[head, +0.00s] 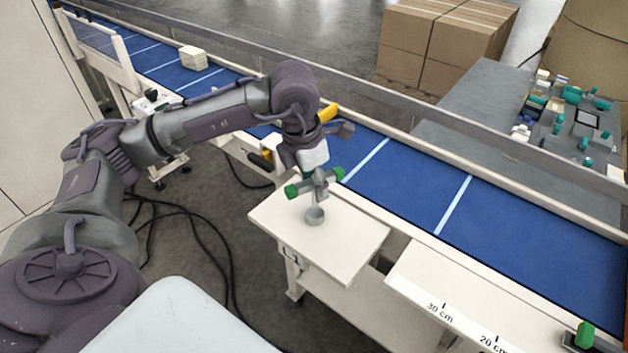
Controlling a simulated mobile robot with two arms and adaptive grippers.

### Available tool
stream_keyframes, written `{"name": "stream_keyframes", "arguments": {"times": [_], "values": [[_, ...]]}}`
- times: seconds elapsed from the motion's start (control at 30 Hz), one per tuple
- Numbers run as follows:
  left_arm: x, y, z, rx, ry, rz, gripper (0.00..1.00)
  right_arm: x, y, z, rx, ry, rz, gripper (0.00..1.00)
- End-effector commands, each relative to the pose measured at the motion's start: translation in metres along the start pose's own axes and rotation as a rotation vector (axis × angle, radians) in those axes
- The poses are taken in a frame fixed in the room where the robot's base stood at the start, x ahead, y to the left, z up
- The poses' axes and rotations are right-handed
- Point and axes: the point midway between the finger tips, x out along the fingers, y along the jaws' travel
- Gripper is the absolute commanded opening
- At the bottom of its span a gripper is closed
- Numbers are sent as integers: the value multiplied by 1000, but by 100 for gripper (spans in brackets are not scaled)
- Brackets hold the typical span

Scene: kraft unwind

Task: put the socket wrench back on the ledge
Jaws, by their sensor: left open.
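My left gripper (315,182) points down over a white ledge (345,250) beside the blue conveyor. Its two green-tipped fingers are spread apart. A small grey piece with a thin upright stem and a round, cup-like lower end (315,215) stands just below and between the fingers. It looks like the socket wrench, upright on the ledge. Its upper part is hidden by the gripper, so I cannot tell whether the fingers touch it. My right gripper is not in view.
The blue conveyor (410,190) with white stripes runs behind the ledge and carries a pale block (193,58). A white rail with centimetre marks (450,300) lies to the right. Cardboard boxes (440,45) and a grey table (480,105) with green-and-grey parts stand beyond. Black cables lie on the floor.

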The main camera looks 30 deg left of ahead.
Motion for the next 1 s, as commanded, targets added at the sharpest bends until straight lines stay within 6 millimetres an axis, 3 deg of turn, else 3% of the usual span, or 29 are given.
{"name": "stream_keyframes", "arguments": {"times": [0.17,0.63,0.8,1.0], "values": [[-13,0,1,0,-4,1,44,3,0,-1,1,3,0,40],[-105,0,1,0,-4,1,44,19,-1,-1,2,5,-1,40],[-119,0,0,0,-1,0,44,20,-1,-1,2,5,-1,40],[-121,0,0,0,0,-1,44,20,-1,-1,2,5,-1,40]]}}
